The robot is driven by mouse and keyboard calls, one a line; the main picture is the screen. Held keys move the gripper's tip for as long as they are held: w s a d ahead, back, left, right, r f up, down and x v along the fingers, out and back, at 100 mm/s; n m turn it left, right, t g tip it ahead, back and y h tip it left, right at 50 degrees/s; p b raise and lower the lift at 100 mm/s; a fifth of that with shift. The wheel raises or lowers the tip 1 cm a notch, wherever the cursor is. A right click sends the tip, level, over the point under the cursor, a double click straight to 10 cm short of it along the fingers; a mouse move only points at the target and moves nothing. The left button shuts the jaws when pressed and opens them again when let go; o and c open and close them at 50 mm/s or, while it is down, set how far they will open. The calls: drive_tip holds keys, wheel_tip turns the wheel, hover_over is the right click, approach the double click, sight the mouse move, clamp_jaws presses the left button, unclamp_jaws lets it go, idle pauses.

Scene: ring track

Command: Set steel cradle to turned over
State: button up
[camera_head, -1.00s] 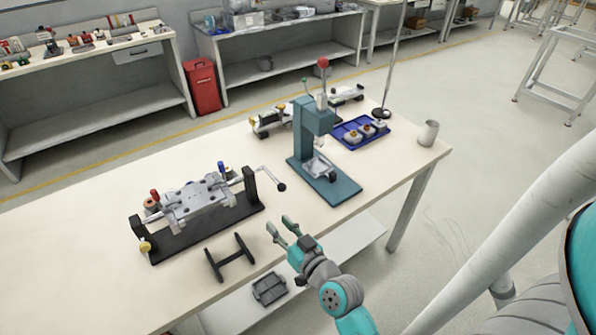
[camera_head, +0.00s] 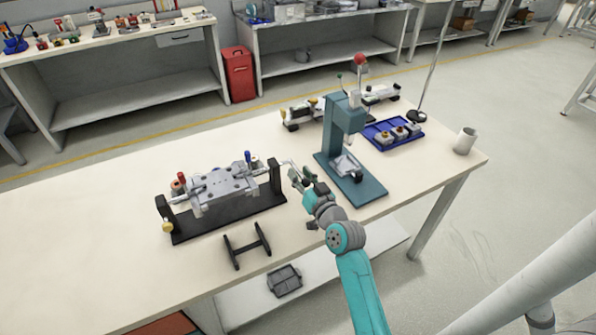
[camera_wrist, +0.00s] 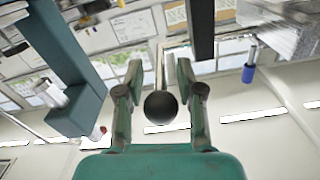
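The steel cradle (camera_head: 222,188) is a grey metal plate assembly held between two posts on a black base (camera_head: 230,220), with its red and blue-topped pins pointing up. Part of it shows in the wrist view (camera_wrist: 276,28) at the upper right. A crank at its right end carries a black ball knob (camera_wrist: 160,107). My gripper (camera_head: 297,176) is at this crank, just right of the right post. In the wrist view my gripper (camera_wrist: 160,75) is open, with one finger on each side of the knob and gaps visible. In the head view the gripper hides the knob.
A teal press (camera_head: 345,145) stands close to the right of my gripper. A black H-shaped stand (camera_head: 247,245) lies in front of the cradle. The table's left part is clear.

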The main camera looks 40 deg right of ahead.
drive_tip(key=shift+x, duration=0.95)
clamp_jaws()
